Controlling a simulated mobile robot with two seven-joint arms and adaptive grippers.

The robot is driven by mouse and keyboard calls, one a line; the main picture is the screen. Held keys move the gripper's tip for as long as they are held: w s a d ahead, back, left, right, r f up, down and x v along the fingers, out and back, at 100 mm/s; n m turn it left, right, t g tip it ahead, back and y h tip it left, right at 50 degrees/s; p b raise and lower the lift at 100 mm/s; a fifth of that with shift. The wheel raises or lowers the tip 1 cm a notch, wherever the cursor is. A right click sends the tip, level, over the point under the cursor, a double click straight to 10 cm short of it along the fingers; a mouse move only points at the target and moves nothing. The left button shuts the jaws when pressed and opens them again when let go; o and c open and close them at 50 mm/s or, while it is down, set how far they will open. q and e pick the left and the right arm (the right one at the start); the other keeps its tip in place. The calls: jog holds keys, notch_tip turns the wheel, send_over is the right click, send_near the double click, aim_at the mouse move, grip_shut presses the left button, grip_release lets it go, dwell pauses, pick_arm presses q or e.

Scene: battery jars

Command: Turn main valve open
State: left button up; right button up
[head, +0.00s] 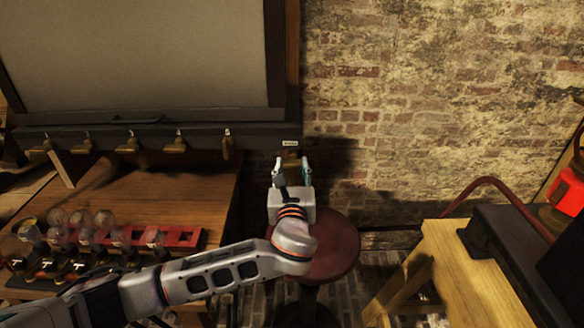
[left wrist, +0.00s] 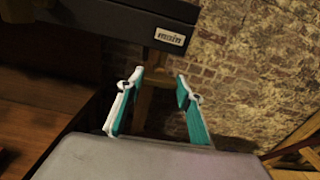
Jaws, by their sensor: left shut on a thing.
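The main valve (head: 291,160) is a brass-coloured handle under a small white label (head: 289,143) at the right end of a dark rail. In the left wrist view the label (left wrist: 170,37) reads "main", and the brownish valve (left wrist: 160,76) shows below it, between my fingertips. My left gripper (head: 291,163) reaches up from below and is shut on the main valve, with one teal-and-white finger on each side. It also shows in the left wrist view (left wrist: 161,86). The valve's exact angle is hard to tell, as the fingers partly cover it. My right gripper is out of view.
Several other brass valves (head: 128,144) line the dark rail (head: 70,135) to the left. Glass jars (head: 103,221) and a red rack (head: 183,237) stand on the wooden bench (head: 190,190). A round red stool (head: 335,250) is below my arm. A wooden stand (head: 450,245) is at right.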

pick_arm(q)
jog(key=shift+n+b, duration=0.3)
jog(key=shift+n, duration=2.8)
jog(key=o, duration=1.1)
jog(key=s, duration=1.2)
